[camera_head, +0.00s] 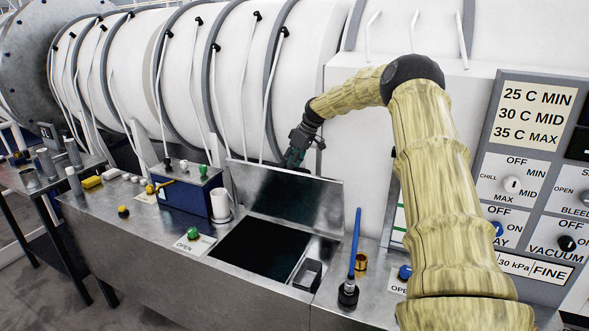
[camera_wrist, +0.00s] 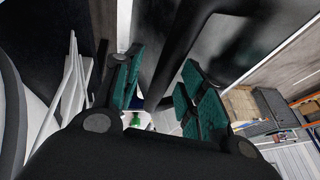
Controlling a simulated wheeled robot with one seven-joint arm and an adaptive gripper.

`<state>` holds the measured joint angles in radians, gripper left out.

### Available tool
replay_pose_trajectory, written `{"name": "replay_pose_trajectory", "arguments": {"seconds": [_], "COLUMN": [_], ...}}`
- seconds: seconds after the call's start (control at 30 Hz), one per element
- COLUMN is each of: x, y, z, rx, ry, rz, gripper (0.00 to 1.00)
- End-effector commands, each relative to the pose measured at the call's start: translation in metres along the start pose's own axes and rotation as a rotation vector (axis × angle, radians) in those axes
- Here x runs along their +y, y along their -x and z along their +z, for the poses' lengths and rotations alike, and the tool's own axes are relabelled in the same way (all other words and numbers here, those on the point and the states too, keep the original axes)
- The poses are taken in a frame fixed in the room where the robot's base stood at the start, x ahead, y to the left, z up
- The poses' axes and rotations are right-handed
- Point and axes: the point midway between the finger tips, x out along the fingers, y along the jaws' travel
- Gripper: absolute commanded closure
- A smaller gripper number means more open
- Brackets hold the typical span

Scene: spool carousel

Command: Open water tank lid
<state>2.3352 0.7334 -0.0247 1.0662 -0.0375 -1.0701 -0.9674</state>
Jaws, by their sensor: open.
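The metal water tank lid (camera_head: 285,196) stands raised, tilted up at the back edge of a dark square opening (camera_head: 262,250) in the steel bench. My gripper (camera_head: 296,155) is at the lid's upper edge, in front of the white cylinder. In the wrist view, the teal-padded fingers (camera_wrist: 160,92) are spread apart. A dark bar shows between them; I cannot tell whether it is part of the lid or whether the fingers touch it. The gripper's lower end is partly hidden by the lid in the head view.
A green knob (camera_head: 193,233) on an "OPEN" plate sits left of the opening. A white mug (camera_head: 221,206) and a blue box (camera_head: 185,192) stand behind it. A blue-handled tool (camera_head: 354,250) stands upright to the right. A control panel (camera_head: 530,185) is at far right.

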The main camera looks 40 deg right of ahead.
Motion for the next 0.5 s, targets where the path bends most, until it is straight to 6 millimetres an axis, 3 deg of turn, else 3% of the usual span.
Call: {"name": "replay_pose_trajectory", "arguments": {"seconds": [0.5], "x": [-0.001], "y": [0.069], "z": [-0.021], "rx": [0.005], "ry": [-0.004], "rz": [-0.010], "gripper": [0.59]}}
